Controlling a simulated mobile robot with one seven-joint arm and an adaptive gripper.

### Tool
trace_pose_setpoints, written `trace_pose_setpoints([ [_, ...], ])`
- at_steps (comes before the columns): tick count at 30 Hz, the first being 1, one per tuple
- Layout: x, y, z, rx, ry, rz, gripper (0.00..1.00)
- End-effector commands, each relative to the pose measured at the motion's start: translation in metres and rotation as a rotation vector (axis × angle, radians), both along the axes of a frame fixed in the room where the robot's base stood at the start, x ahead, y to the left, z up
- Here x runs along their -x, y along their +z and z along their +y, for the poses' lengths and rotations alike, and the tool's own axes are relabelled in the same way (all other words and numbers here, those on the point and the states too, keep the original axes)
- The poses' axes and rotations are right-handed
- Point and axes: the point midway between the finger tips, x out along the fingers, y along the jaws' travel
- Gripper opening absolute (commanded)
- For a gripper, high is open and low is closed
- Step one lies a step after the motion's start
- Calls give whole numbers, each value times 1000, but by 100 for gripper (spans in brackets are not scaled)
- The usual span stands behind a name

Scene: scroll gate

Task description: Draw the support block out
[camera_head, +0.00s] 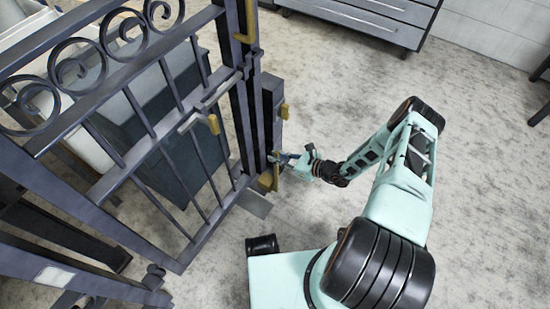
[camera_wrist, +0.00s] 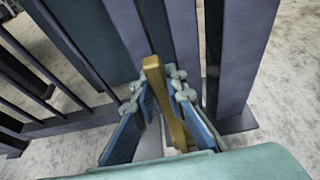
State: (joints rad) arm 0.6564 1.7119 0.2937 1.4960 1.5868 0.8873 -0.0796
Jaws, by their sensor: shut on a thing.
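The dark metal scroll gate (camera_head: 150,125) stands at the left in the head view, with its end post (camera_head: 272,110) beside my gripper. My gripper (camera_head: 278,158) is low at the foot of this post. In the wrist view my gripper (camera_wrist: 160,92) has its blue-padded fingers on either side of an upright brass bar (camera_wrist: 153,78) and is shut on it. In the head view a brass piece (camera_head: 266,181) shows low at the post, just under the fingers. The support block itself is hard to make out; I cannot tell where it meets the brass bar.
A flat grey plate (camera_head: 254,204) lies by the gate's foot. A grey cabinet (camera_head: 365,18) stands at the back. The floor to the right is mostly free.

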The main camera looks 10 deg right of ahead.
Motion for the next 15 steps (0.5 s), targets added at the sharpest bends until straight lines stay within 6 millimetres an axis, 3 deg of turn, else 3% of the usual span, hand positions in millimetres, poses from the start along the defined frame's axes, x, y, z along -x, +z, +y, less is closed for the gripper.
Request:
trace_pose_setpoints([
  [14, -2, -1, -5, 7, -7, -1, 0],
  [15, -2, -1, -6, 8, -8, 0, 13],
])
